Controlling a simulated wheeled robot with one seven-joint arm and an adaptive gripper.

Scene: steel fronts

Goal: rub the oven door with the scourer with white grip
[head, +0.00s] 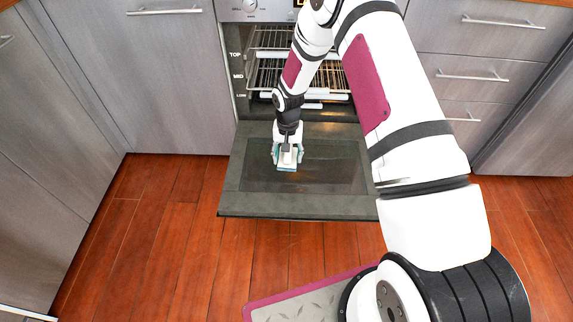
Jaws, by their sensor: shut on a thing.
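The oven door (320,205) is folded down open, with its dark inner face and glass panel turned up. My gripper (287,158) is over the left part of the glass panel, pointing down. It is shut on the scourer with white grip (286,168), whose teal edge shows at the bottom, low at the door's face. I cannot tell for sure whether the scourer touches the glass. The fingers and the white grip overlap in this view, so the hold is partly hidden.
The open oven cavity with wire racks (268,75) is behind the door. Grey cabinet fronts (150,80) stand on the left and drawers (475,70) on the right. Wooden floor (175,240) is clear left of the door. My arm covers the door's right side.

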